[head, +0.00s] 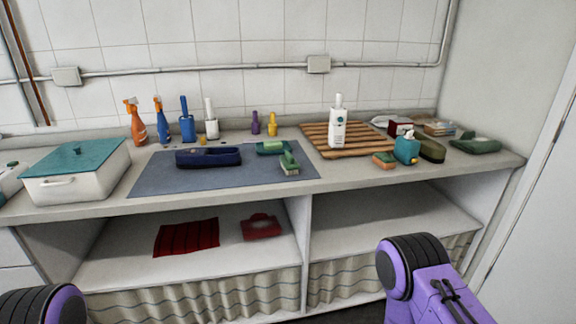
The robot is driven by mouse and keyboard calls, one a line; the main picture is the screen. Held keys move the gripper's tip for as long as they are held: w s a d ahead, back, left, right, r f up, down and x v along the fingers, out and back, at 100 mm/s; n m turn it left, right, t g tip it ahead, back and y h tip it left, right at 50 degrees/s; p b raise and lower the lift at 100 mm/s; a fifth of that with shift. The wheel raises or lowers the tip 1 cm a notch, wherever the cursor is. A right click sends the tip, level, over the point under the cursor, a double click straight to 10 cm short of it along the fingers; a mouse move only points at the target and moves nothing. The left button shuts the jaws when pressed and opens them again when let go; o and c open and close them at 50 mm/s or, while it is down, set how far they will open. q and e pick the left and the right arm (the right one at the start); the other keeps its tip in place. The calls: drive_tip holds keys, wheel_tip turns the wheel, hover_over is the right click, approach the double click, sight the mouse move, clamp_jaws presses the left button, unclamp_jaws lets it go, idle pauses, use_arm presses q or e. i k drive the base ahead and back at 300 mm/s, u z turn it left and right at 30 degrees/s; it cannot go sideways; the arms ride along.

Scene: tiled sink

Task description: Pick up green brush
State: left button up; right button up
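The green brush (289,161) stands near the right end of the blue-grey mat (160,181) on the counter. It has a green top and pale bristles below. A green dish (269,148) with a lighter green piece in it lies just behind it, very close to it. Purple and black parts of my arms show at the bottom left and bottom right, well in front of the counter. Neither of my grippers is in view.
A dark blue tray (208,157) lies left of the brush. Spray bottles (162,122) stand behind. A wooden rack (365,138) with a white bottle (338,127) is to the right. A white box with teal lid (78,158) is left. The mat's front part is clear.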

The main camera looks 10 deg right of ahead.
sight(289, 164)
drive_tip(key=z, duration=2.15)
drive_tip(key=i, duration=1.9)
drive_tip(key=u, duration=2.85)
